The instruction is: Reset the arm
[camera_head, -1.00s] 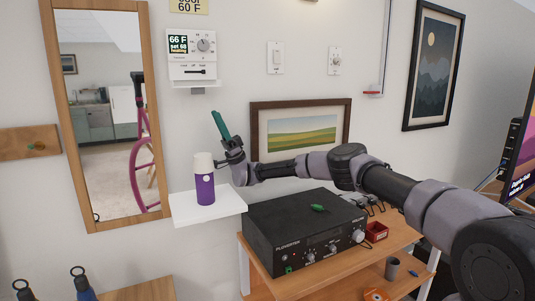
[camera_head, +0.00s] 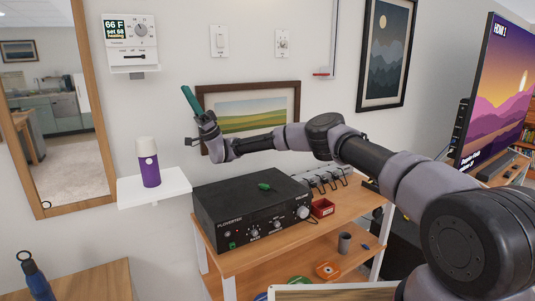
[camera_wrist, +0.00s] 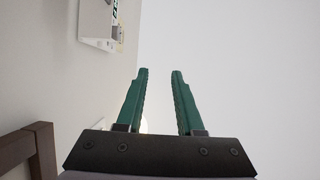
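My gripper (camera_head: 190,98) is raised in the head view, with its green fingers pointing up and to the left. It is in front of the wall, at the left edge of the landscape picture. In the wrist view my gripper (camera_wrist: 159,75) shows two green fingers well apart, with nothing between them. My arm reaches from the lower right of the head view, bent at the elbow, above the black amplifier (camera_head: 245,210).
A purple bottle with a white cap (camera_head: 149,164) stands on a small white shelf (camera_head: 165,190), left of my gripper. A framed landscape (camera_head: 250,112) hangs behind my arm. A thermostat (camera_head: 130,35) is up left. A wooden cart (camera_head: 290,240) carries the amplifier and a red bin (camera_head: 321,207).

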